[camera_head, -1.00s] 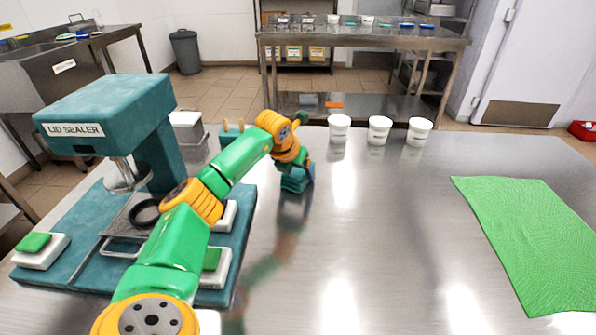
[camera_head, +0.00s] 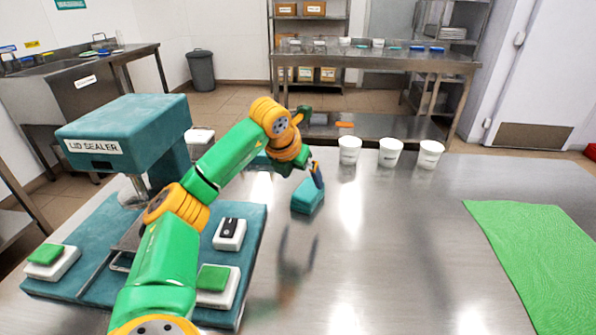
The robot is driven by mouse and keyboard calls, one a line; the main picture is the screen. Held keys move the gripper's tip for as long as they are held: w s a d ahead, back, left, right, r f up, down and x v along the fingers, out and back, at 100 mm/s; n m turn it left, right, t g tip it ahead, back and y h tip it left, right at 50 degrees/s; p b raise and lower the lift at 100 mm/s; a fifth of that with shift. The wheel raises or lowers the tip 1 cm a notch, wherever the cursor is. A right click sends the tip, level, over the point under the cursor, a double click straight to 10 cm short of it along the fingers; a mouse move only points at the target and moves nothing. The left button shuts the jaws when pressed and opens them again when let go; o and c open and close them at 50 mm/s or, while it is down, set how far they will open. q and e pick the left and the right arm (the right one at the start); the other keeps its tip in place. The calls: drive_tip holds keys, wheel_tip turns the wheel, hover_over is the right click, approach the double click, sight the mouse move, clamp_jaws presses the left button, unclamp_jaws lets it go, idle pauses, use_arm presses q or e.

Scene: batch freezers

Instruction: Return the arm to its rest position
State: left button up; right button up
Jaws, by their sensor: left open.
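My left arm, green and orange, reaches in from the bottom left past the lid sealer. My left gripper (camera_head: 315,177) is at the far end of it, small and partly hidden by its own wrist. It is open. A teal block (camera_head: 307,199), like a sponge, sits on the steel table just below and in front of the fingers. Whether a finger still touches it is hard to tell. My right gripper is not in view.
The teal lid sealer (camera_head: 125,125) stands at the left, its base (camera_head: 250,225) close beside my arm. White cups (camera_head: 390,152) stand along the back edge. A green cloth (camera_head: 530,245) lies at the right. The steel table (camera_head: 400,250) between is clear.

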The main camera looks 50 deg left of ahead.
use_arm(q)
drive_tip(key=v, duration=0.3)
